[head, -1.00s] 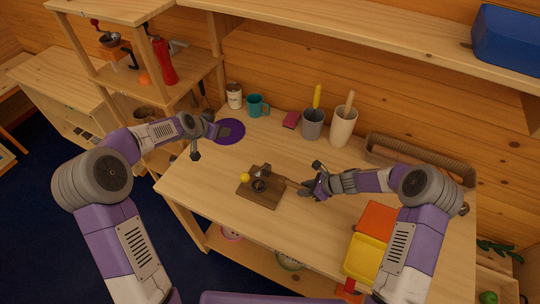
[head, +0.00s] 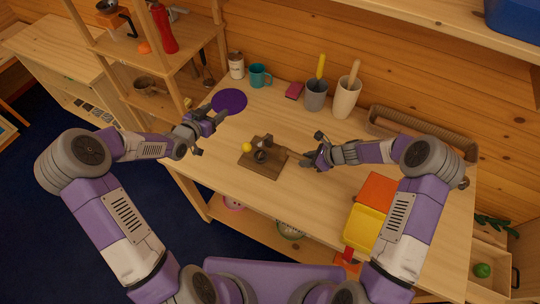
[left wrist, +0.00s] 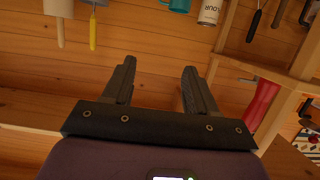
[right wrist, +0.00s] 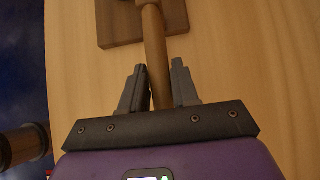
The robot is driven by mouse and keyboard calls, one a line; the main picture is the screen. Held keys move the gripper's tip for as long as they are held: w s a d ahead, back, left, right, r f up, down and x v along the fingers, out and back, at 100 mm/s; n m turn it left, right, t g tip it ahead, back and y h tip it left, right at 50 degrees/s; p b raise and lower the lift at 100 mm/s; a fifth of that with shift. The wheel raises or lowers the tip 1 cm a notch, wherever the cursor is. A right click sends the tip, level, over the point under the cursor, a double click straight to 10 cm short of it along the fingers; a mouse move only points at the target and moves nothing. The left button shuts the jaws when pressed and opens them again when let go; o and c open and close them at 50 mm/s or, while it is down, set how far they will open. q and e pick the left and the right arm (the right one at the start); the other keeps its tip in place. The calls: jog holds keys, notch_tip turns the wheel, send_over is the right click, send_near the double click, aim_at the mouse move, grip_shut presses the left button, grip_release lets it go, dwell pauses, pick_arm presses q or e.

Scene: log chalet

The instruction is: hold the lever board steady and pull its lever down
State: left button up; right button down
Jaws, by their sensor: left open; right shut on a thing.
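The lever board is a flat brown wooden board (head: 263,169) lying on the table, with a dark mount and a lever tipped by a yellow knob (head: 247,147). A wooden handle (head: 292,154) sticks out from the board to the right. It also shows in the right wrist view (right wrist: 154,50), running from the board at the top to between the fingers. My right gripper (head: 307,158) is shut on this handle, to the right of the board. My left gripper (head: 216,120) is open and empty, above the table's left side, apart from the board at its upper left.
A purple disc (head: 230,101) lies behind my left gripper. A teal mug (head: 260,75), a white canister (head: 236,66) and grey (head: 315,96) and cream (head: 345,104) holders stand along the back. Orange (head: 378,189) and yellow (head: 364,231) bins sit at the right. The table in front of the board is clear.

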pick_arm(q)
jog(key=x, duration=0.9)
jog(key=shift+f, duration=0.1)
grip_shut()
jog(key=shift+a, duration=0.1)
jog(key=c, duration=1)
grip_release()
jog(key=o, duration=1.1)
jog(key=shift+v, duration=3.45)
